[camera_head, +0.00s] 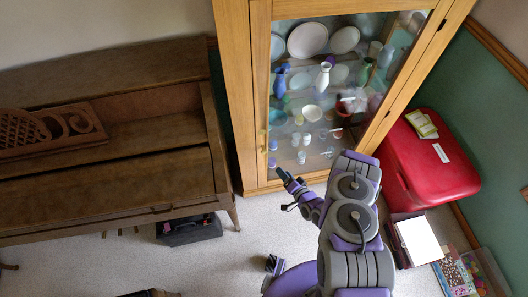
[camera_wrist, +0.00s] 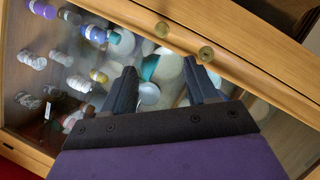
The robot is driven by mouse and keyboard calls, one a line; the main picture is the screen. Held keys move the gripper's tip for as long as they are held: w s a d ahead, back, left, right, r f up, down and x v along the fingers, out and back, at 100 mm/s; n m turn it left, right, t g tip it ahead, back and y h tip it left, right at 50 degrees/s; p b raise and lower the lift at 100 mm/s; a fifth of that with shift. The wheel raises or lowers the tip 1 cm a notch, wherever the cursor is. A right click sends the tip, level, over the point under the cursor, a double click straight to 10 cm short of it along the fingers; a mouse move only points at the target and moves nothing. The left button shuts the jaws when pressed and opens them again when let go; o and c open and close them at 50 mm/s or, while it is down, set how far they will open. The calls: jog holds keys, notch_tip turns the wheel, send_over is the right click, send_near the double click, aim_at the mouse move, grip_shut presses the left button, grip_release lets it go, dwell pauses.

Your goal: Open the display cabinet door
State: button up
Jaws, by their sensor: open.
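The display cabinet (camera_head: 236,75) is pale wood with glass and stands upright at the back. Its door (camera_head: 260,60) looks closed, with dark hinges on the right side. My gripper (camera_head: 281,173) is in front of the cabinet's lower left part, near the door's lower edge. In the wrist view my gripper (camera_wrist: 160,72) is open, its fingers apart and nothing between them.
Plates, vases and cups (camera_head: 310,112) stand behind the glass. A brown piano (camera_head: 110,170) is close on the left, with a dark box (camera_head: 190,230) beneath it. A red case (camera_head: 430,160) stands at the right, near books (camera_head: 415,240). Carpet (camera_head: 245,235) is clear between.

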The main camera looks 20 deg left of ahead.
aim_at(265, 153)
jog(key=shift+y, duration=0.3)
jog(key=b+x, duration=0.2)
jog(key=x, duration=0.3)
jog(key=b+x, duration=0.2)
jog(key=x, duration=0.4)
jog(key=b+x, duration=0.2)
jog(key=x, duration=0.3)
jog(key=shift+a+f, duration=0.4)
jog(key=shift+f, duration=0.05)
grip_shut()
